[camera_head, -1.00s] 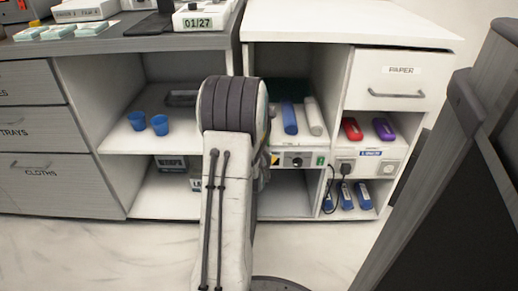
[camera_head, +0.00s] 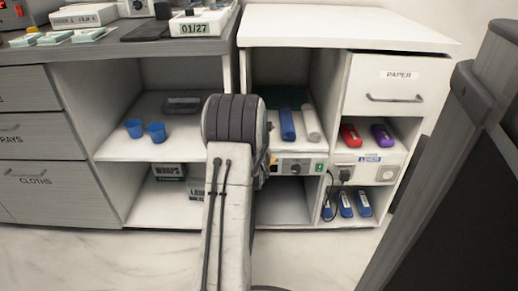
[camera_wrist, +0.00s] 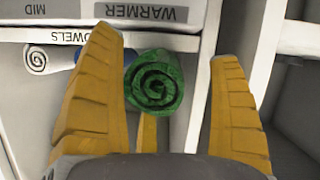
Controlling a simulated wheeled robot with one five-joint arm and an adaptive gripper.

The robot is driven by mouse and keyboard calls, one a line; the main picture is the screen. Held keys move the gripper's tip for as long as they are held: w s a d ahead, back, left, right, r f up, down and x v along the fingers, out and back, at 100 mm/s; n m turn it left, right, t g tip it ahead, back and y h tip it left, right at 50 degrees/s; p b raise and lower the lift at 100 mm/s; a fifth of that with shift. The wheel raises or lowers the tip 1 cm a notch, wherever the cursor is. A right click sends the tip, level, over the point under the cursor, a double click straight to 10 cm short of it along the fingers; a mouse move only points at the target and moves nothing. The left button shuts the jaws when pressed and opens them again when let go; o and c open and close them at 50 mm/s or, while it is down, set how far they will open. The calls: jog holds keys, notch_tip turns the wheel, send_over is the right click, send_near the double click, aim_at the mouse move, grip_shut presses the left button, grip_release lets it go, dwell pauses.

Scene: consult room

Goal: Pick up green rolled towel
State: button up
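The green rolled towel (camera_wrist: 155,82) shows its spiral end in the wrist view, between the two front yellow fingers of my gripper (camera_wrist: 168,85). The gripper is open. The left finger is close to the towel's edge, and a clear gap shows on the right. Another yellow finger shows below the towel. I cannot tell how deep the towel sits between the fingers. In the head view my arm hides the gripper, and I cannot make out the green towel clearly there.
A blue roll (camera_head: 287,125) and a white roll (camera_head: 311,124) lie on the shelf near my arm. Red (camera_head: 350,135) and purple (camera_head: 382,134) items lie to the right. Two blue cups (camera_head: 156,132) stand left. A dark panel (camera_head: 450,190) stands at the right.

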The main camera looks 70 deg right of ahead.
jog(key=c, duration=1.2)
jog(key=shift+s+d, duration=0.25)
jog(key=shift+s, duration=0.05)
jog(key=shift+s+d, duration=0.1)
jog(key=shift+s, duration=0.25)
jog(key=o, duration=1.3)
jog(key=shift+c, duration=0.2)
